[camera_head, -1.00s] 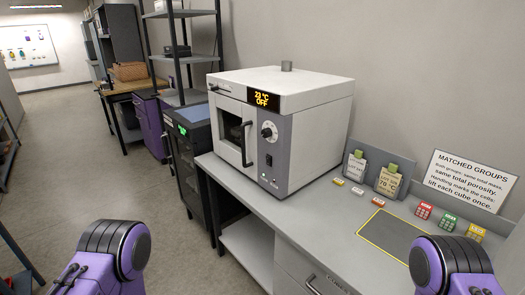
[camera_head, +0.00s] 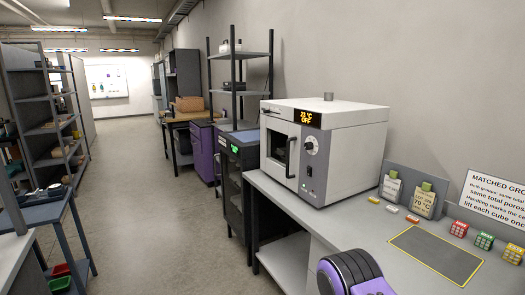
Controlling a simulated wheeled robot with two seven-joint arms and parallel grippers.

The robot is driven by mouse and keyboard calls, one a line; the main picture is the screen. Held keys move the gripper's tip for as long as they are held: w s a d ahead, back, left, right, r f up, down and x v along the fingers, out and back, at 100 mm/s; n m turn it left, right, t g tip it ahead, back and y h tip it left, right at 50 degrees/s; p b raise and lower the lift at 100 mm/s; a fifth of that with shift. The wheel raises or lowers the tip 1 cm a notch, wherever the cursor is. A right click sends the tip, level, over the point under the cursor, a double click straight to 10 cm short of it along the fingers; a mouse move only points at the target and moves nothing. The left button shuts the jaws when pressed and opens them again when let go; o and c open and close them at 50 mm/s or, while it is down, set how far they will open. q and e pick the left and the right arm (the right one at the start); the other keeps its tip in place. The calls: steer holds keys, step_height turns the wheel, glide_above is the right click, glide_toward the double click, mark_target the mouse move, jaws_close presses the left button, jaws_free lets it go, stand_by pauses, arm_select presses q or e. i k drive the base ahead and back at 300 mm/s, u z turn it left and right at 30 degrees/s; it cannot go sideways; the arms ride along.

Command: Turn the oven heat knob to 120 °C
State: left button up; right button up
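The oven (camera_head: 347,157) is a white box with a grey front panel, standing on the grey bench. Its door (camera_head: 278,152) is closed, with a dark window and a black handle. The display (camera_head: 307,117) reads about 23 °C and OFF. The heat knob (camera_head: 311,146) is a round dial on the panel below the display; its setting is too small to read. A purple and black part of my arm shows at the bottom edge, away from the oven. Neither gripper is in view.
The bench (camera_head: 368,220) carries a yellow-outlined dark mat (camera_head: 435,256), several small coloured cubes (camera_head: 484,241), label cards (camera_head: 424,201) and a sign (camera_head: 497,204) right of the oven. A dark cabinet (camera_head: 240,170) stands left of it. The aisle floor (camera_head: 150,200) is open.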

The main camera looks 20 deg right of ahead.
mark_target(308, 146)
steer(key=u, duration=0.25)
steer(key=i, duration=0.75)
steer(key=z, duration=0.5)
steer(key=i, duration=0.65)
steer(key=z, duration=0.7)
